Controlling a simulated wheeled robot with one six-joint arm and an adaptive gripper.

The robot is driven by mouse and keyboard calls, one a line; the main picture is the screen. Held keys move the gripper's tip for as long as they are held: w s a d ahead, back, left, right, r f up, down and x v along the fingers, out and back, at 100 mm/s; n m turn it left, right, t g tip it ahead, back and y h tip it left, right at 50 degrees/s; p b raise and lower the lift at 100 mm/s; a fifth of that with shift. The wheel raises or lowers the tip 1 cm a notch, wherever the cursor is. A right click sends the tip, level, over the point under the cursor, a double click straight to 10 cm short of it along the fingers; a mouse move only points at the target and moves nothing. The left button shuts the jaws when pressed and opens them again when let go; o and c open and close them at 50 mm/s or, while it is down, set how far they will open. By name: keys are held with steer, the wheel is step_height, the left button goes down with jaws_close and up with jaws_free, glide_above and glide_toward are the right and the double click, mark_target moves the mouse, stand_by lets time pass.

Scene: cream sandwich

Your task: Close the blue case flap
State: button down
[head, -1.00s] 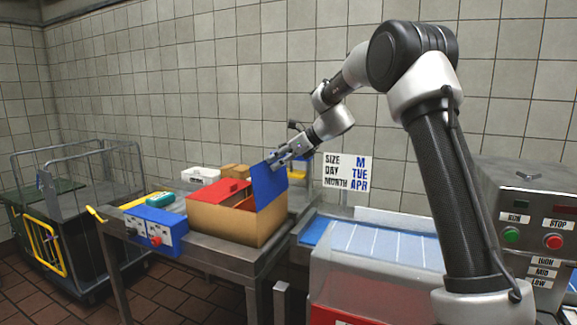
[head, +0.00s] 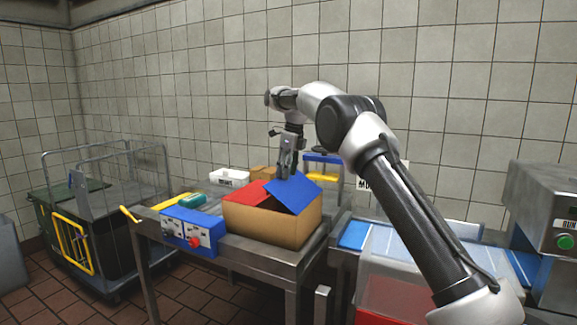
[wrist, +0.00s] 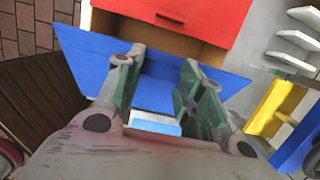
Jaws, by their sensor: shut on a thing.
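The case is a cardboard box (head: 275,226) on the metal table, with a red flap and a blue flap on top. The blue flap (head: 296,194) is tilted over the box opening, not flat. The red flap (head: 247,192) lies low over the left side; it shows at the top of the wrist view (wrist: 190,12). My gripper (head: 286,174) points down at the blue flap's upper edge and is shut on it. In the wrist view, the fingers (wrist: 158,85) stand over the blue flap (wrist: 88,58). A strip of brown interior shows between the flaps. The exact contact is partly hidden.
A blue control box (head: 190,230) with a red knob stands left of the case. A conveyor (head: 355,235) lies to the right, and a wire cart (head: 105,220) stands at far left.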

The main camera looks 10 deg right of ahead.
steer(key=shift+w+a+f, duration=0.25)
steer(key=shift+a+f, duration=0.1)
steer(key=shift+f, duration=0.2)
steer(key=shift+w+a+f, duration=0.2)
steer(key=shift+a+f, duration=0.15)
steer(key=shift+f, duration=0.2)
steer(key=c, duration=2.1)
jaws_free()
steer(key=shift+w+a+f, duration=0.1)
steer(key=shift+f, duration=0.05)
steer(key=o, duration=1.2)
steer(key=r, duration=0.5)
steer(key=s+d+r, duration=0.1)
steer(key=r, duration=0.1)
steer(key=shift+d+r, duration=0.1)
steer(key=shift+r, duration=0.15)
